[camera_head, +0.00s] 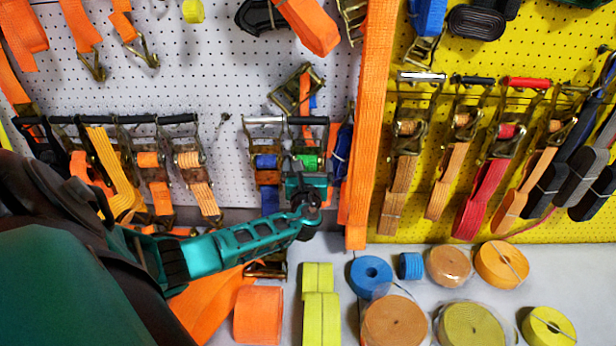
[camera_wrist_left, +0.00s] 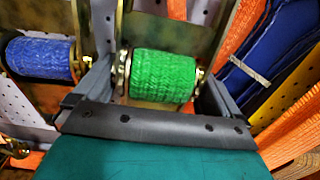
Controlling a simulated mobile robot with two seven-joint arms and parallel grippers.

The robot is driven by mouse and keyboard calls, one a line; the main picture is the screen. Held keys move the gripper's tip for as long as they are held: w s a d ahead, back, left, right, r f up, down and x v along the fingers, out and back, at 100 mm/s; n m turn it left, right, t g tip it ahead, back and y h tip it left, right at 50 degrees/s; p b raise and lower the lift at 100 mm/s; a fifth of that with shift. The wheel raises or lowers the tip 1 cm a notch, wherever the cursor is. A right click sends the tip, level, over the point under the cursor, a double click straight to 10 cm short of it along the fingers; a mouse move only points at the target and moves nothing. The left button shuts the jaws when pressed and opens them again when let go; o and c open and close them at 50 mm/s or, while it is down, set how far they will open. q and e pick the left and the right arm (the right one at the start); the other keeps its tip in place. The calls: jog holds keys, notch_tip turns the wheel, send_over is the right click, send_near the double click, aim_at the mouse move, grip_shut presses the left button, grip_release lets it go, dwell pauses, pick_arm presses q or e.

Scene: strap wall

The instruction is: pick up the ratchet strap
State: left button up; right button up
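A ratchet strap with a green webbing roll (camera_head: 308,162) hangs on the white pegboard, left of the long orange strap. In the left wrist view, its green roll (camera_wrist_left: 162,77) sits between metal side plates. My left gripper (camera_head: 307,183) is at this ratchet, its dark fingers on either side of the green roll. The fingers are wide apart; whether they touch the ratchet is hard to tell. The gripper covers the ratchet's lower part in the head view. My right gripper is not in view.
A ratchet with a blue roll (camera_head: 266,162) hangs close on the left; the long orange strap (camera_head: 368,120) hangs on the right. More ratchets hang on the yellow pegboard (camera_head: 395,215). Rolled straps, such as a blue roll (camera_head: 371,275), crowd the shelf below.

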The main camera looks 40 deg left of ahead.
pick_arm(q)
jog(key=c, duration=1.6)
jog(key=shift+r, duration=0.15)
jog(key=shift+c, duration=0.2)
